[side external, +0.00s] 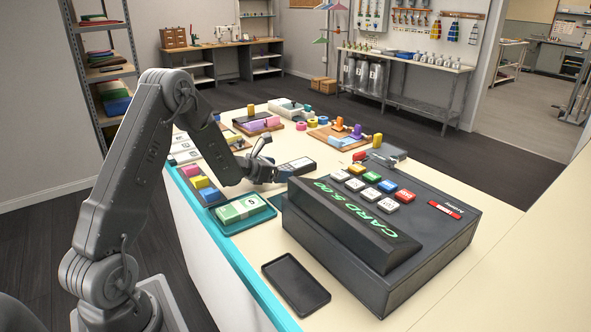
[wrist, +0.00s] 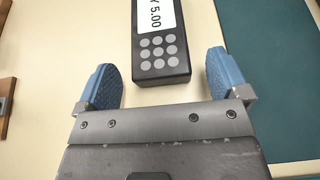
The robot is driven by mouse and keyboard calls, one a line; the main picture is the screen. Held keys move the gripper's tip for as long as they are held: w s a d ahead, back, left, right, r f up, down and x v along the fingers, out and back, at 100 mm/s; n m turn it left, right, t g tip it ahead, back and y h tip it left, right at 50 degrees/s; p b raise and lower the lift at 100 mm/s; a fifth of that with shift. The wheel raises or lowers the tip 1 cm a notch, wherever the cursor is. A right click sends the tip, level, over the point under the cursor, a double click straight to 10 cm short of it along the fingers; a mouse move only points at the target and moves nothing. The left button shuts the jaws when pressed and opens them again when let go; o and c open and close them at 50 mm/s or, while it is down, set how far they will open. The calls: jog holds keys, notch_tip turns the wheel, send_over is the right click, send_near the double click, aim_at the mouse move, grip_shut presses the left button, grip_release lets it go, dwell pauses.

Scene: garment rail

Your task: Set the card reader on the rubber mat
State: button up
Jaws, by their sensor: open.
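The card reader (side external: 300,166) is a dark slab with a pale screen and grey keys, lying on the cream counter. In the wrist view the card reader (wrist: 160,45) shows its key end between and just ahead of the fingertips, with its far end out of frame. My gripper (side external: 268,171) is at its near end, low over the counter. In the wrist view my gripper (wrist: 161,80) is open, its blue pads apart from the reader on both sides.
A large dark register (side external: 380,225) stands right of my gripper, close to the reader. A teal tray with banknotes (side external: 243,210) lies nearer the counter edge. Wooden boards with coloured items (side external: 258,124) lie behind. A dark teal surface (wrist: 270,60) fills the wrist view's right.

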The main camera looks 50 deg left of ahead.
jog(key=shift+w+f, duration=0.2)
jog(key=shift+w, duration=0.3)
jog(key=shift+r, duration=0.1)
jog(key=c, duration=1.2)
jog(key=shift+c, duration=0.2)
notch_tip(320, 180, up, 18)
jog(key=s+d+r, duration=0.4)
jog(key=d+r, duration=0.4)
jog(key=d, duration=0.5)
jog(key=s+d+r, duration=0.4)
jog(key=d+r, duration=0.5)
jog(key=d, duration=0.4)
jog(key=shift+s, duration=0.3)
